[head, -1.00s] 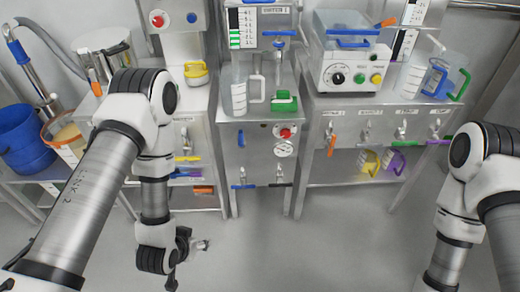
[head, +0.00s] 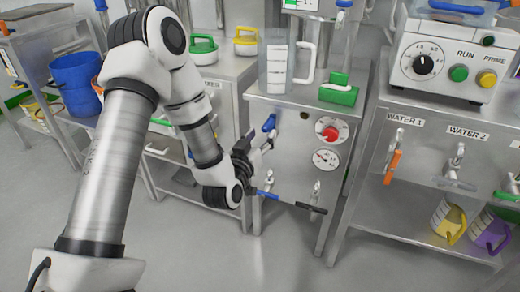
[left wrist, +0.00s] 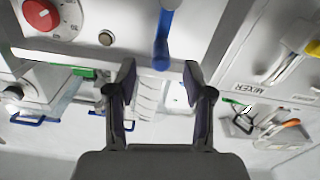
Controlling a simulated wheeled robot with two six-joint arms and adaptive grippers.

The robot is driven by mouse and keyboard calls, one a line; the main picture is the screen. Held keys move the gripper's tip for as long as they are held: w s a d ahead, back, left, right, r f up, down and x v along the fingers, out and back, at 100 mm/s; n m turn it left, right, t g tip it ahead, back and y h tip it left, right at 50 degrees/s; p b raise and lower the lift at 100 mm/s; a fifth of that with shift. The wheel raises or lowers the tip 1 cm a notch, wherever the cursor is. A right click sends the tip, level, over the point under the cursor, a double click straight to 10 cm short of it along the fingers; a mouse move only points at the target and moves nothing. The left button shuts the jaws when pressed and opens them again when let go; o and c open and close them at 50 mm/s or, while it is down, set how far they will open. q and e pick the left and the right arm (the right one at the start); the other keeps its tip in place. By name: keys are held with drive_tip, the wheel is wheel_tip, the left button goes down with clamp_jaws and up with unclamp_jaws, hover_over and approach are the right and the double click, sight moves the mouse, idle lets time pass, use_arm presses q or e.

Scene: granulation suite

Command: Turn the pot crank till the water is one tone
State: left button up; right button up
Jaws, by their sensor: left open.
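A blue handle (head: 269,122), which looks like the crank, sticks out from the front of the steel pot cabinet (head: 280,160), left of a red dial (head: 328,131). In the left wrist view the blue handle (left wrist: 163,42) stands just beyond and between my fingertips, apart from them. My left gripper (head: 264,143) is open and empty, close in front of the cabinet; its two dark fingers also show in the left wrist view (left wrist: 158,80). No water tone can be made out. My right gripper is out of view.
A clear jug (head: 277,68) and a green-handled block (head: 339,92) stand on the cabinet. Below the gauge (head: 326,159) are blue (head: 267,194) and black (head: 311,208) tap levers. The pump bench (head: 400,165) stands to the right. The floor in front is clear.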

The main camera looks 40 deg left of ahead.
sight(265, 132)
use_arm(q)
drive_tip(key=b+x, duration=0.1)
drive_tip(key=x, duration=0.4)
drive_tip(key=shift+w+a, duration=0.15)
drive_tip(key=shift+w, duration=0.2)
clamp_jaws()
drive_tip(key=shift+f, duration=0.1)
